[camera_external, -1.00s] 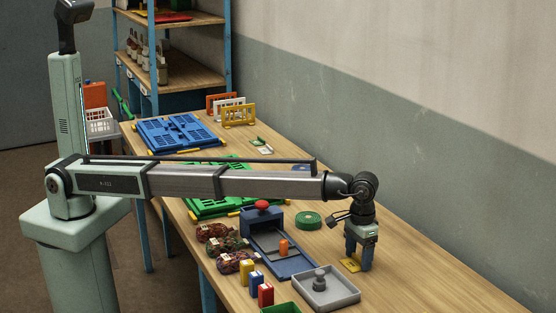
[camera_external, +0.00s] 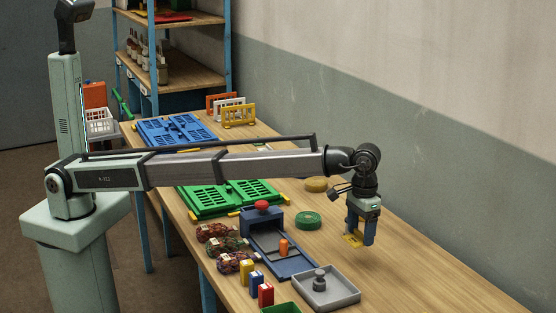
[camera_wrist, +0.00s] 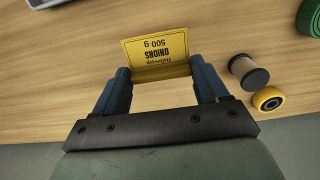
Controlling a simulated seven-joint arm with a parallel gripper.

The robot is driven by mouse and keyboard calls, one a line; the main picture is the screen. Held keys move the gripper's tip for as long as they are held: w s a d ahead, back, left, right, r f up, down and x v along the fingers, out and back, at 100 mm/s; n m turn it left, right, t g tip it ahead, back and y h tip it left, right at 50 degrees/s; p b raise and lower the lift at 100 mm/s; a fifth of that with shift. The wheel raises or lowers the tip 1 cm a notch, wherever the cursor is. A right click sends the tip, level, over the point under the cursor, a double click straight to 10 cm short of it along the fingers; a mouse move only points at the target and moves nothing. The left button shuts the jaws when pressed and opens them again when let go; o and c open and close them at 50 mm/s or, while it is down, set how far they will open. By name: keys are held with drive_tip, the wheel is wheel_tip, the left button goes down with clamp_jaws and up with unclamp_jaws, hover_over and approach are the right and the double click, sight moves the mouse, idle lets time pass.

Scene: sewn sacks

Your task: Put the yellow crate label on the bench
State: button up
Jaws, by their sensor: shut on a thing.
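The yellow crate label (camera_external: 353,239) is a small flat yellow card. My gripper (camera_external: 360,238) is shut on it and appears to hold it above the bench (camera_external: 430,275), to the right of the blue press. In the wrist view the label (camera_wrist: 157,48) sits between the two blue fingers of my gripper (camera_wrist: 162,78). Its printing, upside down there, reads "ONIONS" and "500 g". The label's lower edge is between the fingers and its face is tilted toward the camera.
A grey tray (camera_external: 343,297) with a weight, a blue press (camera_external: 292,267) and a green ring (camera_external: 308,221) are near my gripper. A spool (camera_wrist: 248,73) and yellow roll (camera_wrist: 267,99) show in the wrist view. Bare bench lies to the right.

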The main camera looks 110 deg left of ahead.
wheel_tip(320, 180, up, 2)
drive_tip(key=shift+a+r, duration=0.1)
drive_tip(key=shift+r, duration=0.05)
drive_tip(key=s+a, duration=0.7)
drive_tip(key=a, duration=1.2)
drive_tip(key=s+a, duration=0.7)
drive_tip(key=a, duration=1.1)
drive_tip(key=s+a, duration=0.7)
drive_tip(key=a, duration=1.2)
approach(250, 135)
drive_tip(key=shift+n, duration=0.4)
drive_tip(key=shift+w+f, duration=0.1)
drive_tip(key=shift+f, duration=3.1)
drive_tip(key=shift+f, duration=0.2)
